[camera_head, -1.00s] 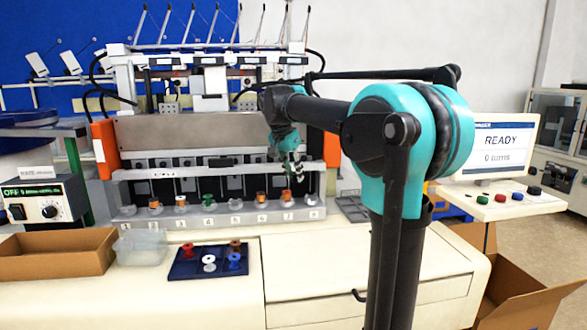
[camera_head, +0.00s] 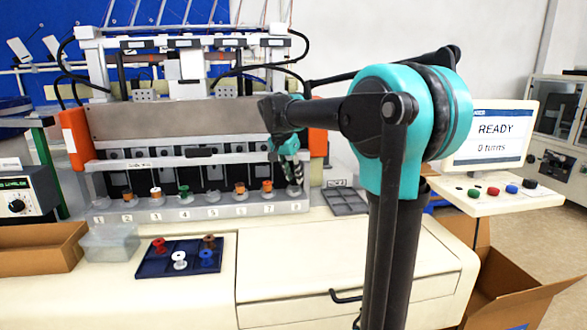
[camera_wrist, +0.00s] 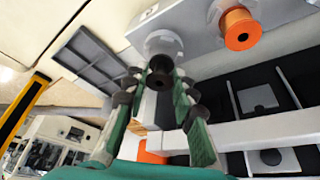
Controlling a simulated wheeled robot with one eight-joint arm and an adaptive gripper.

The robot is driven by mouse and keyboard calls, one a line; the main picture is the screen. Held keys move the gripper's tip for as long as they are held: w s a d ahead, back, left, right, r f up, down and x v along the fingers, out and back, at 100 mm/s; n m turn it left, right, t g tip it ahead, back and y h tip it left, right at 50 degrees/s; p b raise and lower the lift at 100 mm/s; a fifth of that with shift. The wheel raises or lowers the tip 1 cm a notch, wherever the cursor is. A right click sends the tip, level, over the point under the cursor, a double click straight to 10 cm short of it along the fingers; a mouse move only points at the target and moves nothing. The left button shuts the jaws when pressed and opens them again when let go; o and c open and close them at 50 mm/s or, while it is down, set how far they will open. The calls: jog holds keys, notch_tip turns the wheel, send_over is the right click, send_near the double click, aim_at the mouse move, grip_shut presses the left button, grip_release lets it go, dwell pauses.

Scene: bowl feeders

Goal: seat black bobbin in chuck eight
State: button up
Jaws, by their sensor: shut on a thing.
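My gripper (camera_wrist: 159,88) is shut on the black bobbin (camera_wrist: 160,76), which shows dark between its fingertips in the wrist view. The pale round chuck eight (camera_wrist: 163,45) lies right beyond the bobbin and lines up closely with it. I cannot tell whether the bobbin is fully inside the chuck or just above it. In the head view my gripper (camera_head: 295,189) points down at the right end of the chuck row, over the label 8. The bobbin is too small and covered to make out there.
Chuck seven holds an orange bobbin (camera_wrist: 238,28), close beside my gripper. Several other chucks hold bobbins; one and five look empty. A blue tray (camera_head: 150,268) with loose bobbins lies in front. A grey compartment tray (camera_head: 345,203) lies right of the row. The screen (camera_head: 497,135) reads READY.

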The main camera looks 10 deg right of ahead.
jog(key=shift+f, duration=0.45)
jog(key=shift+f, duration=0.55)
dwell(1.0)
jog(key=o, duration=0.6)
jog(key=shift+o, duration=0.2)
jog(key=shift+a+r, duration=0.1)
jog(key=v, duration=1.1)
dwell(0.4)
